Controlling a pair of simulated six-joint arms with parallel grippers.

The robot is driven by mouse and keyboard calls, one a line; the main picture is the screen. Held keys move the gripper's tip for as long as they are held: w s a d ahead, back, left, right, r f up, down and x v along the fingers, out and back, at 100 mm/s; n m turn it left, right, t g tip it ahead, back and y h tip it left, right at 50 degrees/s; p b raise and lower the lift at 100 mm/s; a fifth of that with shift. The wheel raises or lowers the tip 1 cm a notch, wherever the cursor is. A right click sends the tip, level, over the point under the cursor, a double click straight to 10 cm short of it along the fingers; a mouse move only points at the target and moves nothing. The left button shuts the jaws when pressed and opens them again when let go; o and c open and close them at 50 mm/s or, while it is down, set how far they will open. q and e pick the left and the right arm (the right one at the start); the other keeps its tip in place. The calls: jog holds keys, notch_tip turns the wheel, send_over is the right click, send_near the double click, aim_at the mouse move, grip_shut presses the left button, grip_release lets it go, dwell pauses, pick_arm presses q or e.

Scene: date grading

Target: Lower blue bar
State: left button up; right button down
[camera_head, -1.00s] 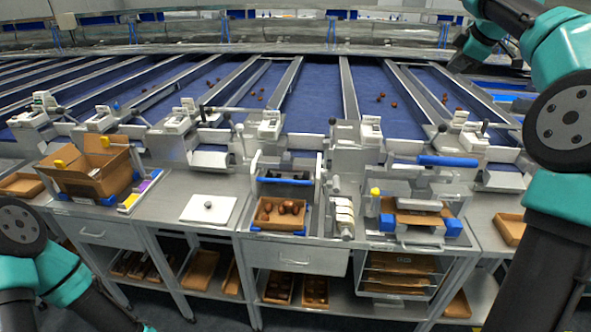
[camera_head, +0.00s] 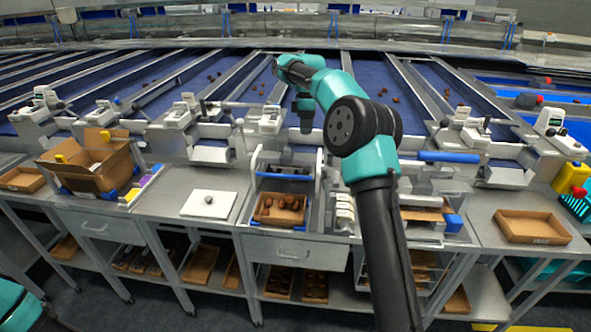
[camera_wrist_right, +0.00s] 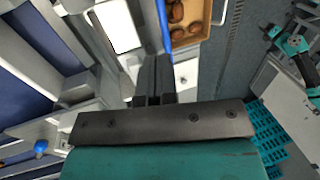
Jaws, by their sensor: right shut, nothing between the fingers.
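A blue bar (camera_head: 284,177) lies across the middle station, just behind a cardboard tray (camera_head: 276,224) with several brown dates. In the right wrist view a blue bar (camera_wrist_right: 163,26) runs beside the date tray (camera_wrist_right: 186,43). My right gripper (camera_head: 306,130) points down above the back of the middle station, apart from the bar. Its dark fingers (camera_wrist_right: 154,75) are shut with nothing between them. My left gripper is out of view; only part of that arm shows at lower left.
A white board (camera_head: 225,205) with a small knob lies left of the station. An open carton (camera_head: 100,180) stands farther left. An empty tray (camera_head: 530,238) is at the right. Upright metal side arms flank the blue bar at the middle station.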

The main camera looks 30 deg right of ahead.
jog(key=shift+f, duration=0.1)
dwell(0.3)
jog(key=x, duration=1.4)
jog(key=shift+a, duration=0.1)
